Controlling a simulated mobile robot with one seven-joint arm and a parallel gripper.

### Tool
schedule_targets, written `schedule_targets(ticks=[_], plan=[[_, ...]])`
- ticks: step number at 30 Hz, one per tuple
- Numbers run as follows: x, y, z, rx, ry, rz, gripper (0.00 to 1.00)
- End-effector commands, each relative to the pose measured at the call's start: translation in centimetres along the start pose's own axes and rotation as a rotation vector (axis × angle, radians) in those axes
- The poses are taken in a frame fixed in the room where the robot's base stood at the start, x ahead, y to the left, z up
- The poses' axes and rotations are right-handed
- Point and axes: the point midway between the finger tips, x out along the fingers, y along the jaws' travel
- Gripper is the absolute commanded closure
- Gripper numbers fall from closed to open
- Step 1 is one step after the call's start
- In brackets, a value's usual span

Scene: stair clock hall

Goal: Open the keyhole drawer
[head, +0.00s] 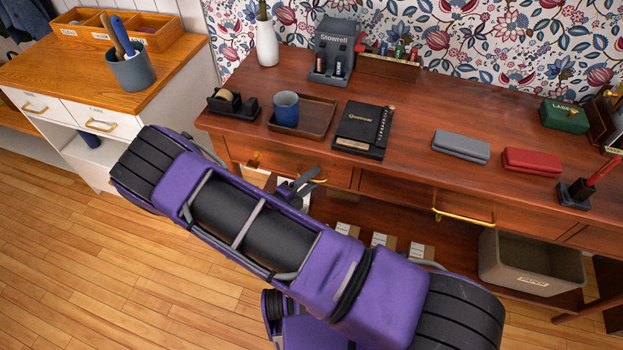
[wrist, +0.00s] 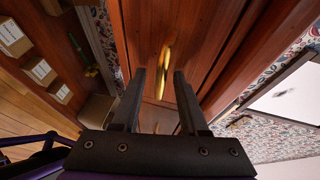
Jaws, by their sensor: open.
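The wooden desk (head: 400,185) has a row of drawers along its front. My gripper (head: 306,181) is at the left part of this front, partly hidden by my purple arm. Its two dark fingers are open in the wrist view (wrist: 160,74), with nothing held. A brass handle (wrist: 165,58) on a drawer front shows just beyond and between the fingertips; I cannot tell if they touch it. Another drawer has a long brass handle (head: 463,217). No keyhole can be made out clearly.
A blue mug (head: 286,108) on a tray, a black notebook (head: 362,130), a grey case (head: 461,146) and a red case (head: 532,161) sit on the desk. Small boxes (head: 383,241) and a bin (head: 531,264) stand underneath. A white cabinet (head: 95,122) stands left. The floor in front is clear.

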Motion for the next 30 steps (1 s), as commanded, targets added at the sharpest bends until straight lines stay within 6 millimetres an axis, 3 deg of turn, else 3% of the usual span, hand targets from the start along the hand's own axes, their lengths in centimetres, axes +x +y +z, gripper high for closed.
schedule_targets(ticks=[3,10,30], plan=[[-0.02,0.0,0.0,0.0,0.0,0.0,0.6],[-0.05,0.0,0.01,0.0,0.0,0.0,1.0],[-0.08,0.0,0.02,0.0,0.0,0.0,1.0]])
